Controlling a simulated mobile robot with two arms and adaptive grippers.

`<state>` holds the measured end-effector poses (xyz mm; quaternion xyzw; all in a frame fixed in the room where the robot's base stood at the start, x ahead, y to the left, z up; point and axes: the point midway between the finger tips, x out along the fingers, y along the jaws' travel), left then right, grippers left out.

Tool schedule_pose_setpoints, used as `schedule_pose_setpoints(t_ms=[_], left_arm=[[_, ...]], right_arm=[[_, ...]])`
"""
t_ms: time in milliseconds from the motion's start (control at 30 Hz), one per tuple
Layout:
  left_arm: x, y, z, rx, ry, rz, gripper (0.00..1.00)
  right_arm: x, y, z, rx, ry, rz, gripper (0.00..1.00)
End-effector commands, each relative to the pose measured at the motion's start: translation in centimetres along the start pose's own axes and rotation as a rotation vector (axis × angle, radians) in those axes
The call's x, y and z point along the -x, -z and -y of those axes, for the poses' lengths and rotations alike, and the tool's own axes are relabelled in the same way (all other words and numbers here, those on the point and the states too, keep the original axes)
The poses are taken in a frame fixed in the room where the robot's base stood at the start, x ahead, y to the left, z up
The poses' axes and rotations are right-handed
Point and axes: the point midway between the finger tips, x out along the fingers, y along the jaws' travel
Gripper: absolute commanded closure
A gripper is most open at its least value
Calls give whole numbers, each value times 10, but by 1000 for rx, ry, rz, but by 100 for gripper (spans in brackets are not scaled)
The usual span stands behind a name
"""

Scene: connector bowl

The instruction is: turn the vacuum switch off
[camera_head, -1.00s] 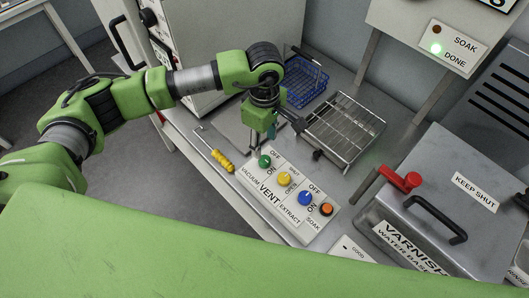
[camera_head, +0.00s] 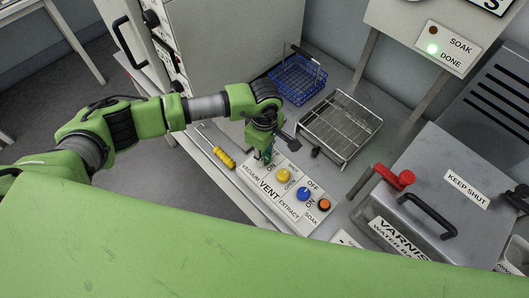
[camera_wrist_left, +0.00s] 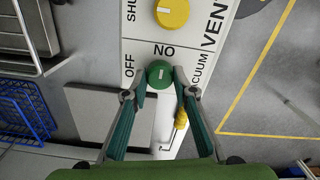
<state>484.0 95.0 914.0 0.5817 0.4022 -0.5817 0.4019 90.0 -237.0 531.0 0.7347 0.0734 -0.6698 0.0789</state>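The vacuum switch is a green round knob on the white control panel (camera_head: 262,205), and it shows clearly in the left wrist view (camera_wrist_left: 159,73). Its white mark points toward the ON label, with OFF to the left in that view. My left gripper (camera_wrist_left: 160,80) has its two fingertips on either side of the knob, partly spread. A thin gap seems to show beside the knob; I cannot tell whether a pad touches it. In the head view my left gripper (camera_head: 266,155) covers most of the knob. My right gripper is not in view.
The yellow vent knob (camera_head: 284,175), blue extract knob (camera_head: 304,194) and orange soak button (camera_head: 324,204) sit along the same panel. A wire rack (camera_head: 341,126) and blue basket (camera_head: 297,80) stand behind.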

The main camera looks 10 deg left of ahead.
Motion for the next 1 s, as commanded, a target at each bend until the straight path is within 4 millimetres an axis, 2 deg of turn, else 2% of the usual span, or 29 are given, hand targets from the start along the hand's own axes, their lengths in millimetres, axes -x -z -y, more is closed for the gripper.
schedule_pose_setpoints(t_ms=[267, 467, 1000], left_arm=[[0, 0, 0, 11, -1, 1, 96], [-2, 0, -1, 77, -2, 1, 96], [-4, 0, -1, 535, -4, 1, 96]], right_arm=[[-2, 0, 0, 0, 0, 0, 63], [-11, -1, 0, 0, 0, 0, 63], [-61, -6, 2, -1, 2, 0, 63]])
